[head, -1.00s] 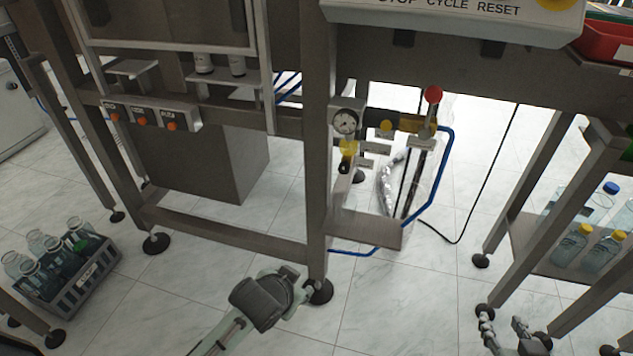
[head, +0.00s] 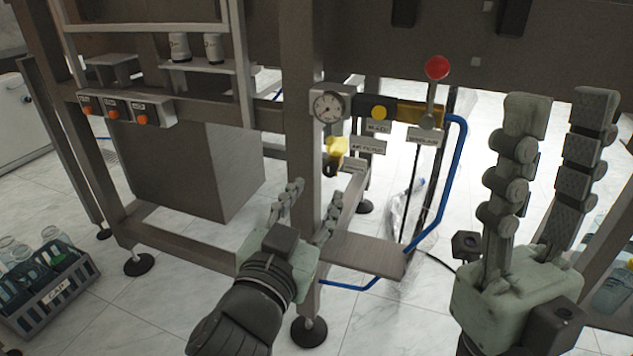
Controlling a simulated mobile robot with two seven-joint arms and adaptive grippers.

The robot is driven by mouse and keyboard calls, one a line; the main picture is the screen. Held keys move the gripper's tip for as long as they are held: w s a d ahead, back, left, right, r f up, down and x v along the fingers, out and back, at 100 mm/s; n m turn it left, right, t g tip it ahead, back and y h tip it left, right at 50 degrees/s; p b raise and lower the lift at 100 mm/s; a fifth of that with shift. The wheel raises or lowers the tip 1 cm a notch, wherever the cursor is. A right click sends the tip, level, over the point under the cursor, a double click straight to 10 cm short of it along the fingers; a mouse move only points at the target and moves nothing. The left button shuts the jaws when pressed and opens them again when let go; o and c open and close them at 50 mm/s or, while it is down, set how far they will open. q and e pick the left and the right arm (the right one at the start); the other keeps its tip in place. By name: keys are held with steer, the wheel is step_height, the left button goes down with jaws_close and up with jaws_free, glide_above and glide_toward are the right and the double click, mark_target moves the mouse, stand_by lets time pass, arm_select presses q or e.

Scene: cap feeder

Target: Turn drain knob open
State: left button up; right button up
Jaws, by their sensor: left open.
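A yellow fitting (head: 335,150) with a dark lower end hangs below the pressure gauge (head: 327,107), beside the steel post. The small label plates are too blurred to tell which part is the drain knob. My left gripper (head: 318,189) is open and empty, below the yellow fitting and apart from it in the picture, its fingers near the post. My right gripper (head: 561,103) is open and empty, fingers pointing up, large at the right.
A red-ball lever (head: 437,68) and a blue hose (head: 452,180) are right of the gauge. A steel shelf (head: 365,254) juts out below. The frame post (head: 313,50) stands beside my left gripper. A bottle crate (head: 50,292) is on the floor at left.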

mark_target(329, 172)
arm_select(q)
steer(key=x, duration=0.6)
steer(key=shift+w+f+b, duration=0.1)
steer(key=shift+w+b, duration=0.2)
jaws_close()
